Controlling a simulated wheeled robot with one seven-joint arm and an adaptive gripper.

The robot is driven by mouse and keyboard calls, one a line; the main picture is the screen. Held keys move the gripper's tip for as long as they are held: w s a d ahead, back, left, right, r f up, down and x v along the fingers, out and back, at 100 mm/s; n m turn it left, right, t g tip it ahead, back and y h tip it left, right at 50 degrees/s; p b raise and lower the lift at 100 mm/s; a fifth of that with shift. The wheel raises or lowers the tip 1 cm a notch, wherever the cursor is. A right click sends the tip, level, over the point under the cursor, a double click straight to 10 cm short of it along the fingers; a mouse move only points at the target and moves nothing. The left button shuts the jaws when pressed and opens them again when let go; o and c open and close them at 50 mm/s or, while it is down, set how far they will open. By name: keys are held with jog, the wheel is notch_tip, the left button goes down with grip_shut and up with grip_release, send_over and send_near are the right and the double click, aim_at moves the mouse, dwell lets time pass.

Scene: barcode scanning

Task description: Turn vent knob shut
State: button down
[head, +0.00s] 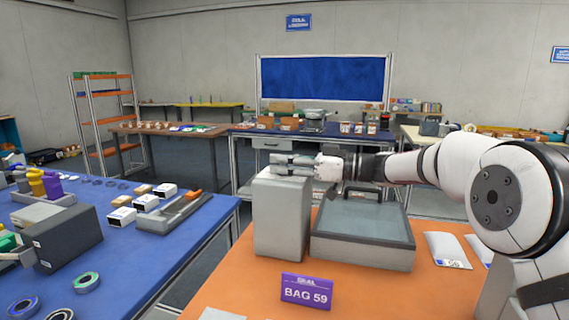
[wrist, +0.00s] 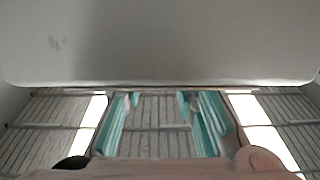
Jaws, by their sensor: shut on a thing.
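My gripper (head: 292,164) lies level at the top of a tall grey housing (head: 280,222), its fingers pointing left. A low grey unit with a glassy blue-grey lid (head: 362,222) stands right beside the housing. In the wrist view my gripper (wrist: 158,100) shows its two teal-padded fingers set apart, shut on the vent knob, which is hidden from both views. A pale grey panel (wrist: 160,45) fills the upper wrist view, just beyond the fingertips. The knob's angle cannot be seen.
A purple "BAG 59" sign (head: 307,291) stands in front on the orange table (head: 240,290). A white pouch (head: 447,249) lies right of the lidded unit. A blue table (head: 130,245) with boxes and tape rolls is at left, across a gap.

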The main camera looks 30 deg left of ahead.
jog(key=c, duration=1.3)
grip_release()
jog(key=v, duration=1.2)
jog(key=shift+w, duration=0.1)
